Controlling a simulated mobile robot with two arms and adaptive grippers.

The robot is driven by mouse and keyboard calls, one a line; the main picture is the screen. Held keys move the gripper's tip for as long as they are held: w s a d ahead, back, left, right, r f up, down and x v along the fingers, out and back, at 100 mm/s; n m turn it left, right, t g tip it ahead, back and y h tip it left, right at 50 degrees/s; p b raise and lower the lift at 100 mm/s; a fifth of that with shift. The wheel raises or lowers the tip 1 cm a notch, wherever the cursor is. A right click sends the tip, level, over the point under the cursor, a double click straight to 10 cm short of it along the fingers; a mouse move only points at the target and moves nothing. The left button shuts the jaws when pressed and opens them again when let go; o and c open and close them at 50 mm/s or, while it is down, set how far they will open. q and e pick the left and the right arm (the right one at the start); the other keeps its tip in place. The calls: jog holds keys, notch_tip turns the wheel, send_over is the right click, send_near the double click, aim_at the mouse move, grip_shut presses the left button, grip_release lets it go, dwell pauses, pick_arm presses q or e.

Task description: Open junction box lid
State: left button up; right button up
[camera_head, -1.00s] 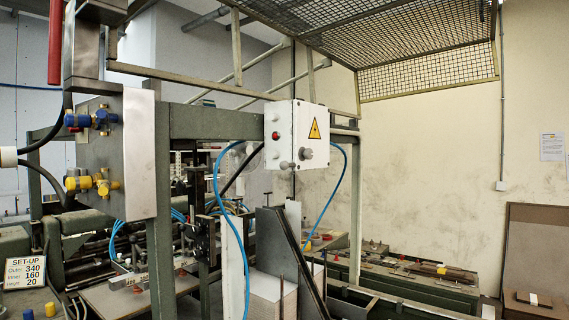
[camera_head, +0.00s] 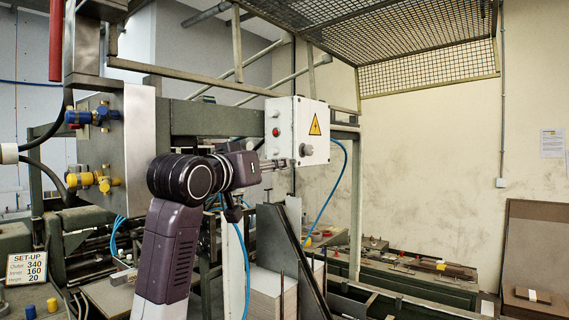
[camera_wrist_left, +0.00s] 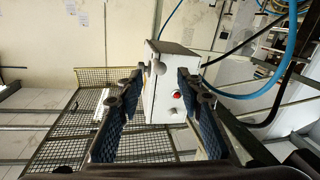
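The white junction box (camera_head: 295,125) hangs on the green frame. Its front carries a yellow warning triangle (camera_head: 315,124) and a grey knob (camera_head: 306,150), and its left side a red button (camera_head: 276,132). The lid looks shut. My left gripper (camera_head: 284,163) is at the box's lower left, fingers pointing right; it hides the lower part of the side there. In the left wrist view, the open blue-padded fingers (camera_wrist_left: 160,84) stand either side of the box (camera_wrist_left: 164,104), with the box beyond or between them; contact cannot be told. My right gripper is not in view.
A blue hose (camera_head: 345,185) loops down right of the box. The green frame post (camera_head: 355,210) and a slanted metal plate (camera_head: 300,255) stand close below. Blue and yellow valves (camera_head: 92,117) are at left.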

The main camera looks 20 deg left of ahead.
pick_arm(q)
jog(key=w+p, duration=0.1)
jog(key=w, duration=0.1)
jog(key=w+p, duration=0.1)
jog(key=w, duration=0.1)
jog(key=w+d+p, duration=0.1)
jog(key=w+p, duration=0.1)
jog(key=shift+w+r, duration=0.3)
jog(key=shift+w, duration=0.1)
jog(key=shift+w+f+p, duration=0.15)
jog(key=shift+w+p, duration=0.2)
jog(key=shift+w, duration=0.15)
grip_shut()
